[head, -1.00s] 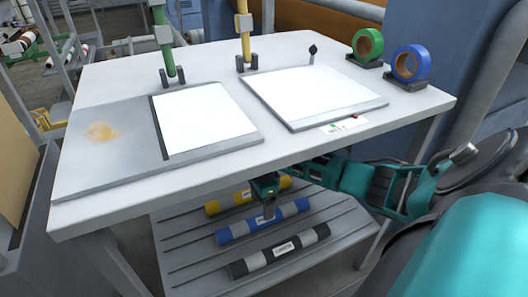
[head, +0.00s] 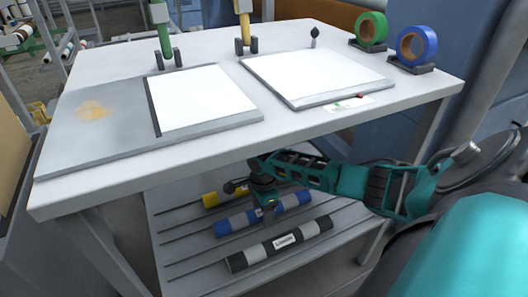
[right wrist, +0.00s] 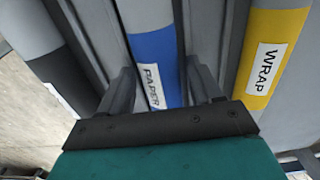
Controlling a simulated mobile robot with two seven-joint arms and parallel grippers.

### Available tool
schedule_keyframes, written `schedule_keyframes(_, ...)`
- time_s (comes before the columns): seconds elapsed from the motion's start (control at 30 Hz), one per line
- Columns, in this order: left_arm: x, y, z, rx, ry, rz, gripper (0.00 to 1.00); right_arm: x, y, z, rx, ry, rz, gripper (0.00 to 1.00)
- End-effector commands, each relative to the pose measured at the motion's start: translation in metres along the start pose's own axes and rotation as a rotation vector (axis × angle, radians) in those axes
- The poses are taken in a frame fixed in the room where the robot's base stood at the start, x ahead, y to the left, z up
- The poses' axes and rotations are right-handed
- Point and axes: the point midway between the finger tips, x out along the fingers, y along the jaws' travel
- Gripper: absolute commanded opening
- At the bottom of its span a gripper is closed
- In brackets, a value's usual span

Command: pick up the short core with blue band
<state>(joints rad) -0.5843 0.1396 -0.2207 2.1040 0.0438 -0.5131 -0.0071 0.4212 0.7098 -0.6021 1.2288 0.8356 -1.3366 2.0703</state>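The short core with blue band (head: 236,224) lies on the slatted lower shelf under the table, between a yellow-banded core (head: 211,199) and a black-banded core (head: 310,232). My right gripper (head: 266,210) is over the middle of the blue core and hides part of it. In the right wrist view, its two fingers (right wrist: 160,88) stand apart, one on each side of the blue core (right wrist: 155,48), which bears a "PAPER" label. I cannot tell whether the fingers touch it. My left gripper is not in view.
The tabletop (head: 290,126) hangs over the shelf (head: 190,260), with my right arm reaching in below its front edge. Green tape (head: 370,29) and blue tape (head: 431,50) stand at the table's right. The yellow core (right wrist: 272,50) lies close beside the right finger.

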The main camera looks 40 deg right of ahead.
Motion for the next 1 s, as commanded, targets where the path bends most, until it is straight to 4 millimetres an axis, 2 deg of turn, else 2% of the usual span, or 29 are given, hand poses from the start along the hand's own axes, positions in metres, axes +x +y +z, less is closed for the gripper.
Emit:
schedule_keyframes(0.07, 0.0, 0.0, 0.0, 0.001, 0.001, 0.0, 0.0, 0.0, 0.0, 0.0, 0.0, 0.0, 0.0, 0.56)
schedule_keyframes(0.53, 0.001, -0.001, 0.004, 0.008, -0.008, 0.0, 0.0, 0.0, 0.0, 0.0, 0.0, 0.0, 0.001, 0.12)
schedule_keyframes(0.77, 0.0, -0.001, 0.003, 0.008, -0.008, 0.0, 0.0, -0.002, 0.0, 0.0, 0.0, 0.0, 0.0, 0.12)
schedule_keyframes(0.87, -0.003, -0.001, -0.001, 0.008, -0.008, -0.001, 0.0, -0.013, 0.0, 0.0, -0.001, 0.0, -0.001, 0.12)
schedule_keyframes(1.0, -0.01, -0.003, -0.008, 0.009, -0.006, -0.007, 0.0, -0.041, -0.001, 0.0, 0.0, 0.0, -0.002, 0.12)
